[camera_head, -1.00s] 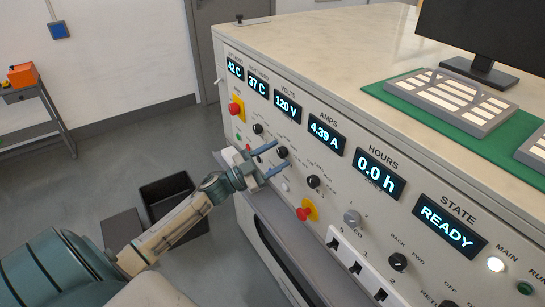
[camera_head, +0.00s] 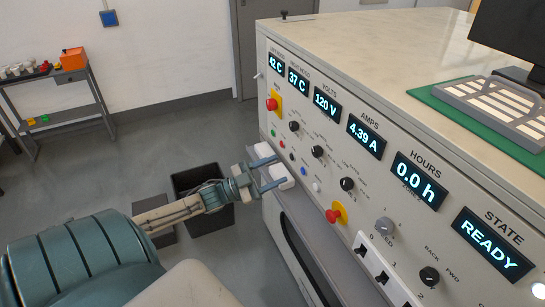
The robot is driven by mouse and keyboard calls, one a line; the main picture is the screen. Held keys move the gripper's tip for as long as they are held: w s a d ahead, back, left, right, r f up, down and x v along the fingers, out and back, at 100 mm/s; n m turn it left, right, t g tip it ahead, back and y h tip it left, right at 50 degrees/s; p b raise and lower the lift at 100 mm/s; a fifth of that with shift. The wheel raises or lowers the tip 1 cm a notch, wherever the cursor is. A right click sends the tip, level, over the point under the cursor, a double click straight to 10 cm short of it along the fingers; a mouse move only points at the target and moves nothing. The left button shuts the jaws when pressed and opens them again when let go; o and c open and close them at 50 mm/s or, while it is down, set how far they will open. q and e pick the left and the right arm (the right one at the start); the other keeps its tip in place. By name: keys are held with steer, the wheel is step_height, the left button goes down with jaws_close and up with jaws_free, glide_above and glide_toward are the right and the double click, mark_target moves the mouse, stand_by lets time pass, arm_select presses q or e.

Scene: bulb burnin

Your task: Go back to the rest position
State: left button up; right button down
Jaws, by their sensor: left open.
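My left gripper (camera_head: 268,174) is open and empty. Its two blue fingers point right, toward the lower left part of the control panel (camera_head: 327,160). In the picture its fingers overlap the panel's lower left edge and a white block there; I cannot tell whether they touch. The panel carries lit displays, knobs and red stop buttons. The HOURS display (camera_head: 419,181) reads 0.0 h and the STATE display (camera_head: 492,243) reads READY. My right gripper is not in view.
A black open bin (camera_head: 205,190) stands on the floor behind my left forearm. A grey cart (camera_head: 62,95) with an orange box (camera_head: 72,59) is at the far left. A green mat (camera_head: 440,100) with a grey slotted tray (camera_head: 490,105) lies on the bench top.

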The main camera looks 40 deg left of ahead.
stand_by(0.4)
arm_select(q)
steer(key=s+a+f+n+g+y, duration=0.2)
steer(key=s+f+n+y, duration=0.15)
steer(key=f, duration=0.85)
steer(key=s+a+f+n+g+y, duration=0.1)
steer(key=s+f+n+g+y, duration=0.3)
steer(key=f, duration=0.8)
steer(key=s+a+f+n+y, duration=0.1)
steer(key=a+f+n+y, duration=0.1)
steer(key=f+y, duration=0.65)
steer(key=s+d+f+n+g+h, duration=0.1)
steer(key=s+d+f+g, duration=0.4)
steer(key=s+d+f, duration=0.3)
steer(key=s+d+f+n+g+h+p, duration=0.1)
steer(key=s+d+f+g, duration=0.5)
steer(key=s+f, duration=1.1)
steer(key=s+d+h, duration=0.1)
steer(key=d, duration=0.1)
steer(key=shift+s+d+f+p, duration=0.25)
steer(key=shift+s+d+p, duration=0.05)
steer(key=shift+s+d, duration=0.1)
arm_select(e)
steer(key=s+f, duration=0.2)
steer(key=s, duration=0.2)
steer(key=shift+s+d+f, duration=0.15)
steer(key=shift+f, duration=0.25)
